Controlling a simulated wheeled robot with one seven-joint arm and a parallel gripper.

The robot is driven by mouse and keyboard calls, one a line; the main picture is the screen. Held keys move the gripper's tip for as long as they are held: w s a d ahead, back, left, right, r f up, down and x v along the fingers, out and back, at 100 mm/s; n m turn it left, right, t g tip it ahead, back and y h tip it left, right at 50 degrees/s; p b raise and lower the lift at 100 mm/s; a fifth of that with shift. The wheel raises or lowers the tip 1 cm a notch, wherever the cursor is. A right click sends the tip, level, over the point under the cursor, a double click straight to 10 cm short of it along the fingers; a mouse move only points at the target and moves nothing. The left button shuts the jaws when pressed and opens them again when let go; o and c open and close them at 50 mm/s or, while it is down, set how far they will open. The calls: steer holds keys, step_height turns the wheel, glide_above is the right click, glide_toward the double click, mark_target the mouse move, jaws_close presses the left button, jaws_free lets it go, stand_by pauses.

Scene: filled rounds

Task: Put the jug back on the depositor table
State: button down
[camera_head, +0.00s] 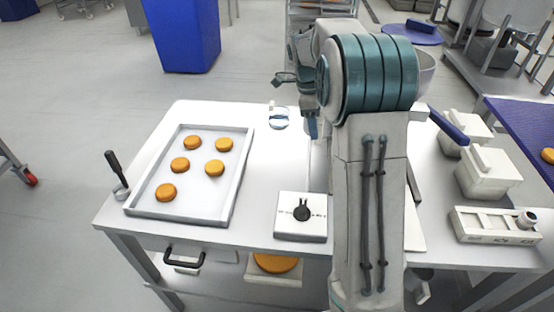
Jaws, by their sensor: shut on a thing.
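My gripper (296,92) is above the far edge of the white table (268,165), partly hidden by my own arm. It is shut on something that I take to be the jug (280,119). Only a small, pale, glassy part with a blue band shows, just below and left of the gripper. The rest is hidden, and I cannot tell whether it touches the table. Which table is the depositor table is not clear from this view.
A tray (244,176) with several orange rounds lies on the left of the table. A white box with a black knob (301,214) stands at the front. White containers (488,175) and a scale-like device (495,226) stand on the right. A blue bin (185,35) stands behind.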

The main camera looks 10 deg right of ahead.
steer(key=shift+w+a+f+p, duration=0.25)
steer(key=shift+w+a+f, duration=0.15)
steer(key=shift+a+f, duration=1.5)
steer(key=shift+w+a+f+p, duration=0.3)
steer(key=shift+w+a+f, duration=0.05)
steer(key=shift+a+f, duration=1.5)
steer(key=shift+w+a+f+p, duration=0.25)
steer(key=shift+w+a+f, duration=0.15)
steer(key=shift+a+f, duration=1.5)
steer(key=shift+f, duration=0.1)
steer(key=c, duration=0.6)
jaws_free()
steer(key=shift+r, duration=0.2)
